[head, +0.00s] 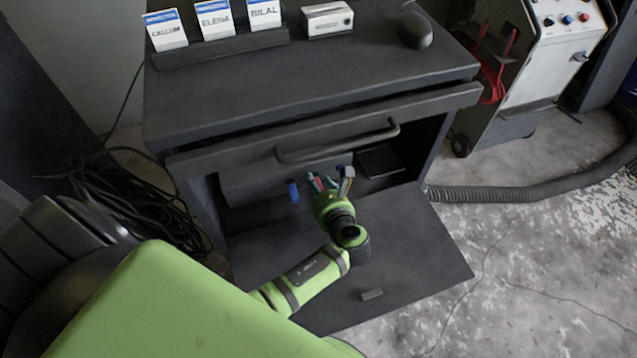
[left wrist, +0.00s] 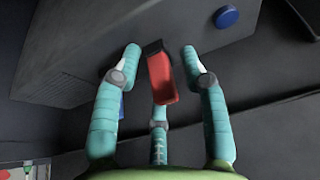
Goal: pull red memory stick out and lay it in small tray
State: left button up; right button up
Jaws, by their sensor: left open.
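The red memory stick (left wrist: 161,80) shows in the left wrist view, its dark end at the face of a grey unit (left wrist: 90,60) with a vented side. My left gripper (left wrist: 162,62) has teal fingers and is open, with fingers on both sides of the stick and a gap visible. In the head view my left gripper (head: 330,184) reaches into the open cabinet, at the front of the grey unit (head: 255,183). A small dark tray (head: 381,160) lies inside the cabinet to the right of the gripper. My right gripper is not in view.
A blue item (head: 293,192) stands out left of the gripper. The drawer handle (head: 338,142) is above the opening. The lowered flap (head: 420,235) is mostly clear, with a small grey block (head: 372,294) on it. A round blue button (left wrist: 227,17) is near the stick.

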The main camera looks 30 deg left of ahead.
pick_arm(q)
jog(key=shift+p, duration=0.35)
jog(key=shift+r, duration=0.1)
grip_shut()
jog(key=shift+d, duration=0.2)
